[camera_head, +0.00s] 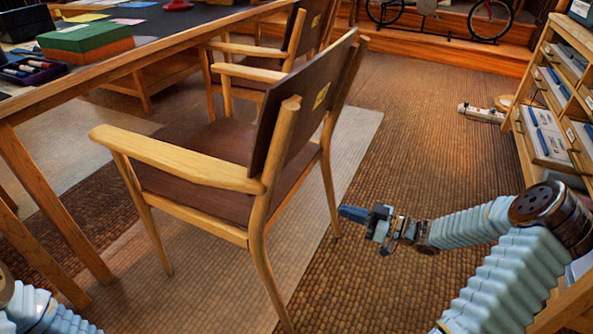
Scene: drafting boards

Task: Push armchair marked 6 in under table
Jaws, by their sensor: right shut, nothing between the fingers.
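The nearest armchair (300,125) has a light wooden frame, a dark brown seat and backrest, and a small yellow label on the back whose number is too small to read surely. It stands upright beside the table (140,53), its seat facing the table and mostly outside the edge. My right gripper (346,212) is shut and empty, low beside the chair's right rear leg; I cannot tell if it touches. Part of my left arm shows at the bottom left corner; its gripper is out of view.
A second labelled armchair (248,76) stands just beyond. A green and orange box (86,38) sits on the table. A shelf (545,130) with binders lines the right side, with a small device (480,113) before it. The floor between shelf and chairs is mostly clear.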

